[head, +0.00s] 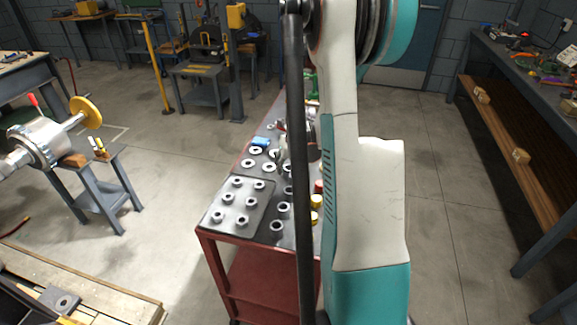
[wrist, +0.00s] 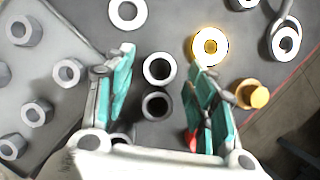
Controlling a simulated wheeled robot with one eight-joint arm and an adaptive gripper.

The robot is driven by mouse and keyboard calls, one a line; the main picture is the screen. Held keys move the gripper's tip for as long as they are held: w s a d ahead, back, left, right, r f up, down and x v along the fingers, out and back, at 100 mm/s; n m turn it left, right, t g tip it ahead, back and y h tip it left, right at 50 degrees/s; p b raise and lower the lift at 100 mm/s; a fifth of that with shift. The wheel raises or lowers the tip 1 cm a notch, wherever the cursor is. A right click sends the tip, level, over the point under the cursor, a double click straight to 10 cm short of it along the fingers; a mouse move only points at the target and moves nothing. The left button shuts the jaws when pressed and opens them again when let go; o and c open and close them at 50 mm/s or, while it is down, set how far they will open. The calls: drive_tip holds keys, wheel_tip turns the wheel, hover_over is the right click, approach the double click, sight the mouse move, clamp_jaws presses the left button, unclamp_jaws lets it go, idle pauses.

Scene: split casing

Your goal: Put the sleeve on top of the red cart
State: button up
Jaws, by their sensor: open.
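The red cart (head: 262,275) stands in the middle of the head view, its dark top (head: 272,186) covered with several metal rings and nuts. I cannot tell which ring-shaped part is the sleeve. In the wrist view my gripper (wrist: 162,72) is open above the cart top, with teal fingers left and right. Between the fingers, in the picture, are a pale ring (wrist: 158,68) and a dark-bored ring (wrist: 157,106); neither is visibly gripped. A gold-edged ring (wrist: 210,46) lies by the right finger. In the head view my arm hides the gripper and the cart's right side.
A grey plate with several nuts (wrist: 36,75) lies at the cart's near left. A yellow capped part (wrist: 252,94) lies right of my gripper. A blue item (head: 260,142) lies farther back. A bench (head: 92,185) stands left; open floor lies between.

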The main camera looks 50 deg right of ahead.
drive_tip(key=p+v, duration=0.2)
drive_tip(key=v, duration=0.6)
drive_tip(key=shift+s+r, duration=0.15)
drive_tip(key=shift+r, duration=0.15)
